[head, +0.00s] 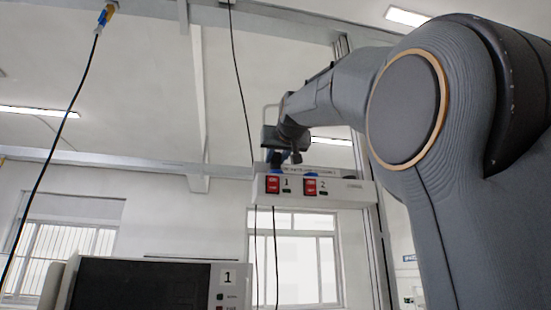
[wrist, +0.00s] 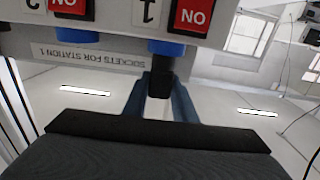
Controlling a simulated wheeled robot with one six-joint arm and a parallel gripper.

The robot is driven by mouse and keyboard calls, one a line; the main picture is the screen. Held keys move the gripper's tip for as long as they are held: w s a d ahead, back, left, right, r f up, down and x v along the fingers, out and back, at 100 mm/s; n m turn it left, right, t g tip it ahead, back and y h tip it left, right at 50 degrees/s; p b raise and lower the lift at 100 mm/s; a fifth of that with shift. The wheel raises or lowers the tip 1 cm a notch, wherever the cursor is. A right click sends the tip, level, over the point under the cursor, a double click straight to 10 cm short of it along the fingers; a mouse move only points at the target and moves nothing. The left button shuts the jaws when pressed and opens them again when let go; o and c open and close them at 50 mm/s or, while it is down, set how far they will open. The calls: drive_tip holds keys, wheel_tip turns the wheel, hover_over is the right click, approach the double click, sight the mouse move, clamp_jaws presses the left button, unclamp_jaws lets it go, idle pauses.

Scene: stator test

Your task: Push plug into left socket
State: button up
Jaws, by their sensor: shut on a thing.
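The socket box (head: 345,194) is white, with red switches marked 1 and 2. In the wrist view the box (wrist: 110,42) appears upside down, lettered "SOCKETS FOR STATION 1". The blue left socket (wrist: 166,47), by switch 1, is at the right there; the other blue socket (wrist: 75,14) is by switch 2. My gripper (wrist: 160,78) has blue fingers shut on a black plug (wrist: 160,84). The plug is in line with the left socket and very close to it; I cannot tell whether they touch. In the head view my gripper (head: 284,157) is just above the box, its tips partly hidden.
A black cable (head: 241,90) hangs from the ceiling past the box's left side. Another cable with a blue and yellow connector (head: 106,14) hangs at the upper left. A dark-screened unit marked 1 (head: 140,285) stands at lower left. An upright post (head: 375,240) is right of the box.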

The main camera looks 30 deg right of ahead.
drive_tip(key=shift+f+b, duration=0.65)
drive_tip(key=shift+f, duration=0.05)
idle(0.5)
drive_tip(key=o, duration=1.1)
drive_tip(key=b+v, duration=0.3)
drive_tip(key=v, duration=0.4)
drive_tip(key=shift+s+a, duration=0.1)
drive_tip(key=shift+s, duration=0.3)
